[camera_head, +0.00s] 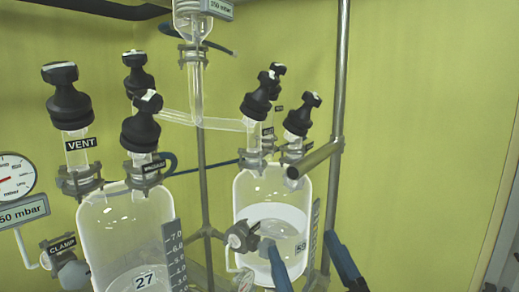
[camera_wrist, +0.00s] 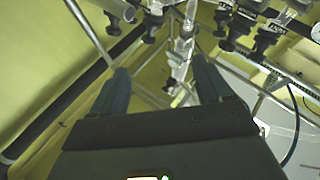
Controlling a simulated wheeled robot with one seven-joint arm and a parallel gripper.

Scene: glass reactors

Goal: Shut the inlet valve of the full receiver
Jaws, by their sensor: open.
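Two glass receivers stand side by side in the head view. The right receiver (camera_head: 243,187) holds clear liquid to well up its wall, higher than the left receiver (camera_head: 107,220), tagged 27, which has a low level. Black-capped valves top the right receiver: a front left one (camera_head: 257,100), one partly hidden behind it (camera_head: 279,68), and a right one (camera_head: 302,115). Their labels are too small to read, so I cannot tell which is the inlet. My gripper (camera_head: 300,243) is open and empty, low in front of the right receiver, below the valves. Its fingers also show in the wrist view (camera_wrist: 160,68).
A sloping glass branch (camera_head: 225,123) runs from the central column towards the right receiver's valves. A metal upright (camera_head: 338,100) and a horizontal rod end (camera_head: 312,160) stand close to the right valve. A gauge (camera_head: 15,180) is at far left. The right side is clear.

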